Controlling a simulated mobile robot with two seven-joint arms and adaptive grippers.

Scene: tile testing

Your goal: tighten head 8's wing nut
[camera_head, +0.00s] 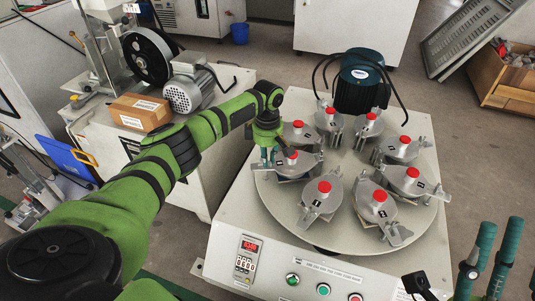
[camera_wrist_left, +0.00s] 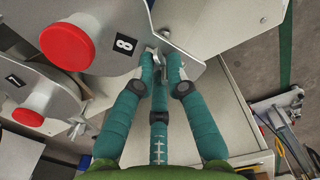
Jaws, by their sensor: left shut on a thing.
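Head 8 is a grey metal head with a red cap, at the left of the round plate in the head view (camera_head: 291,158). Its black "8" label (camera_wrist_left: 124,44) shows in the wrist view. My left gripper (camera_head: 268,150) reaches down at that head's outer left edge. In the wrist view its teal fingers (camera_wrist_left: 161,62) are closed together on the wing nut (camera_wrist_left: 158,52) at the bracket beside the label. The fingertips hide most of the nut. My right gripper (camera_head: 500,235) shows at the lower right, teal fingers pointing up, apart and empty, away from the machine.
Several similar red-capped heads ring the round plate (camera_head: 330,235); head 7 (camera_wrist_left: 14,80) is close by in the wrist view. A dark motor (camera_head: 361,85) with black cables stands behind. The control panel (camera_head: 300,275) is in front. A cardboard box (camera_head: 139,112) sits on the left bench.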

